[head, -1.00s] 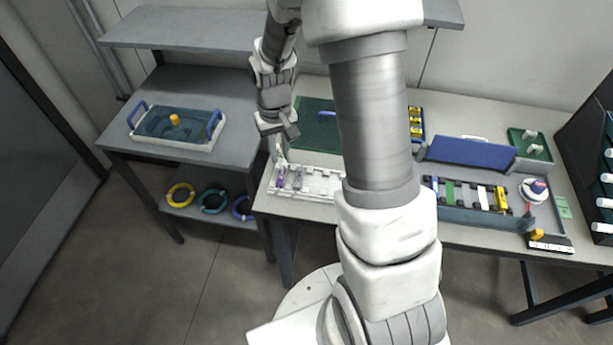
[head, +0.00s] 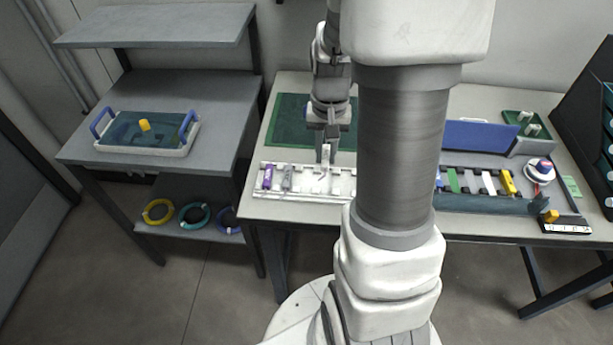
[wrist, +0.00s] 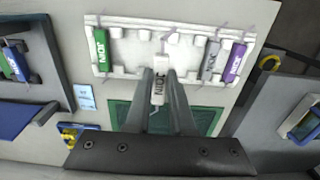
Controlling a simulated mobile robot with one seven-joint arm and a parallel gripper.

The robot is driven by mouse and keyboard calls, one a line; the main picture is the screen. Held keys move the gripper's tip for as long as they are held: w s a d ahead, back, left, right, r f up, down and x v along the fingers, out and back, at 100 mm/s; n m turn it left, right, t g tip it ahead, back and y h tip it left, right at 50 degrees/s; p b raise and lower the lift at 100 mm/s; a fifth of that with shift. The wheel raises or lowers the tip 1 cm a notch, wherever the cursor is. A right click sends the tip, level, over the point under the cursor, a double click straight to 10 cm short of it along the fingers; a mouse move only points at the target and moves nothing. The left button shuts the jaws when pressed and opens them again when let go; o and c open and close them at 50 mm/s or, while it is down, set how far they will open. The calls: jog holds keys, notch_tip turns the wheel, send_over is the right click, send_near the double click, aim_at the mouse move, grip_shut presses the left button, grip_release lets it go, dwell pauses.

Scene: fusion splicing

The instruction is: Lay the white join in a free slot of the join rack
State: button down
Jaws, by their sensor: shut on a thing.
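The white join (wrist: 159,92) is held upright-looking between the two fingers of my gripper (wrist: 160,78), which is shut on it. In the head view my gripper (head: 327,150) is over the back edge of the white join rack (head: 257,192), near its middle. The rack (wrist: 140,22) also shows in the wrist view. It holds a green join (wrist: 101,50) towards one end and a grey join (wrist: 211,60) and purple join (wrist: 234,62) towards the other. The slots between the green and grey joins look empty. I cannot tell whether the white join touches the rack.
A green mat (head: 286,120) lies behind the rack. To the right, past my arm, a tray holds several coloured joins, with a blue panel (head: 480,135) behind. A grey side table (head: 215,95) with a lidded bin (head: 150,150) stands left.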

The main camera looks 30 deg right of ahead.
aim_at(306, 184)
jog(key=a+f, duration=0.1)
jog(key=w+a, duration=0.1)
jog(key=a+f, duration=0.1)
jog(key=a, duration=0.1)
jog(key=shift+w+f, duration=0.2)
jog(key=shift+f, duration=0.15)
jog(key=shift+f+b, duration=0.7)
jog(key=shift+f, duration=1.25)
jog(key=shift+f, duration=0.2)
jog(key=c, duration=0.8)
grip_release()
jog(key=shift+r, duration=0.1)
